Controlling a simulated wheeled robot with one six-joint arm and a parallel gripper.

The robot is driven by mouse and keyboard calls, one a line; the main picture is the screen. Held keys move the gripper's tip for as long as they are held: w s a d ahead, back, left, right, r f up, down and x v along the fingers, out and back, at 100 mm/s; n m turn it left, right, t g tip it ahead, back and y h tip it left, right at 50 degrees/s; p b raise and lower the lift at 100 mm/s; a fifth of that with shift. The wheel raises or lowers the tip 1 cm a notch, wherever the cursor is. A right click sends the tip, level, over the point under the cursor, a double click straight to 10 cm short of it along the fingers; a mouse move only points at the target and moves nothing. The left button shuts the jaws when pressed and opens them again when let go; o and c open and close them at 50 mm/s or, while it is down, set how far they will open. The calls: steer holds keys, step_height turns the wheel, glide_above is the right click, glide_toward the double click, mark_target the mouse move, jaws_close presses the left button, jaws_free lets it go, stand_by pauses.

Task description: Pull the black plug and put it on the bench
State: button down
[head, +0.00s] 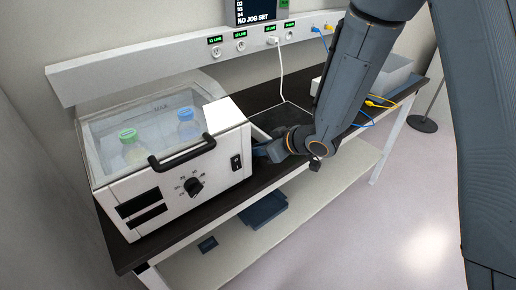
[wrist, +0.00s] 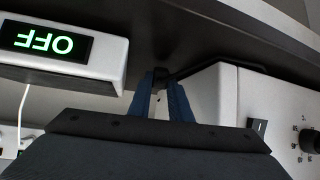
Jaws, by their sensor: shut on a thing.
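My gripper (head: 262,149) is low beside the right side of the white processor (head: 225,135), just above the bench (head: 262,185). In the wrist view my gripper's blue fingers (wrist: 160,80) are closed together at their tips. A small black piece, which looks like the black plug (wrist: 161,73), sits between the tips. I cannot tell whether it is seated in a socket or free. In the head view my gripper and the processor hide the plug. The processor also shows at the right of the wrist view (wrist: 215,95).
A white box with a green OFF display (wrist: 45,41) is left of my fingers in the wrist view. A wall rail (head: 180,62) with sockets runs behind the bench. A white cord (head: 281,72) hangs from it. A grey box (head: 390,80) and blue and yellow cables are further right.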

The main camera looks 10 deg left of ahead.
steer(key=c, duration=1.5)
jaws_free()
steer(key=shift+c, duration=0.2)
steer(key=shift+b+v, duration=0.75)
steer(key=shift+v, duration=3.2)
